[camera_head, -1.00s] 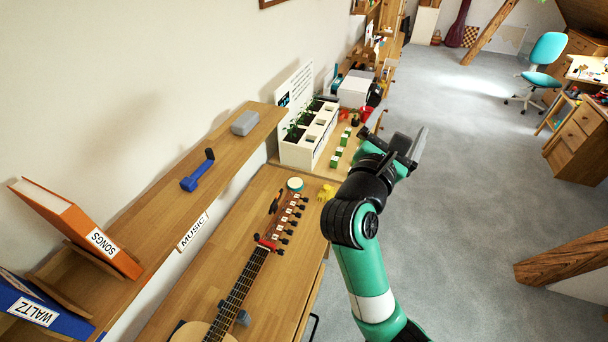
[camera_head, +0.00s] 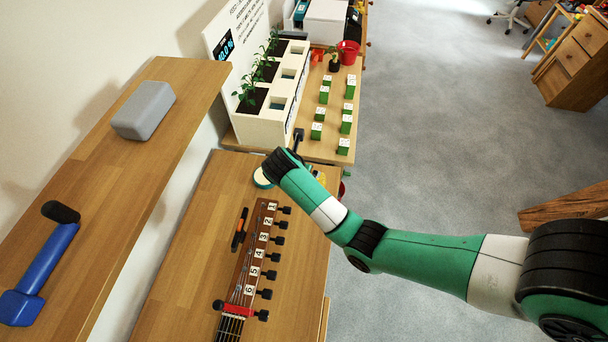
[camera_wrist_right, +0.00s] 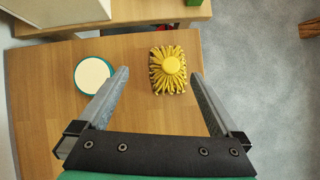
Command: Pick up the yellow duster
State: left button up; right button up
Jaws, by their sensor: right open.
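The yellow duster (camera_wrist_right: 168,68) lies on the wooden bench top in the right wrist view, a shaggy yellow piece with a round yellow centre. My right gripper (camera_wrist_right: 162,85) is open, with one finger to each side of the duster and the duster a little beyond the middle of the gap. The fingers do not touch it. In the head view only a sliver of yellow (camera_head: 320,173) shows behind my right arm, and the right gripper is mostly hidden there. My left gripper is not in view.
A round cream-topped tin (camera_wrist_right: 93,75) stands left of the duster, close to the left finger. A guitar headstock (camera_head: 262,235) with numbered tags lies nearer on the bench. A white planter box (camera_head: 275,100) and several green blocks (camera_head: 347,124) stand beyond.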

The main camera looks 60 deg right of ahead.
jog(key=d+f+b, duration=0.1)
jog(key=f, duration=0.1)
jog(key=s+d+f+b, duration=0.1)
jog(key=f, duration=0.2)
jog(key=d+f+b, duration=0.1)
jog(key=f, duration=0.2)
jog(key=shift+s+f+b, duration=0.1)
jog(key=shift+s+b, duration=0.1)
jog(key=shift+b, duration=0.1)
jog(key=shift+d+f, duration=0.2)
jog(key=shift+f, duration=0.1)
jog(key=b+x, duration=0.2)
jog(key=x, duration=0.3)
jog(key=shift+d+b, duration=0.1)
jog(key=shift+b, duration=0.3)
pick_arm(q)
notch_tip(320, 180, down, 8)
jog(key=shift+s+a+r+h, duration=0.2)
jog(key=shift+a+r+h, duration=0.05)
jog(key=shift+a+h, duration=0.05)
pick_arm(e)
jog(key=shift+c, duration=0.3)
jog(key=c, duration=1.2)
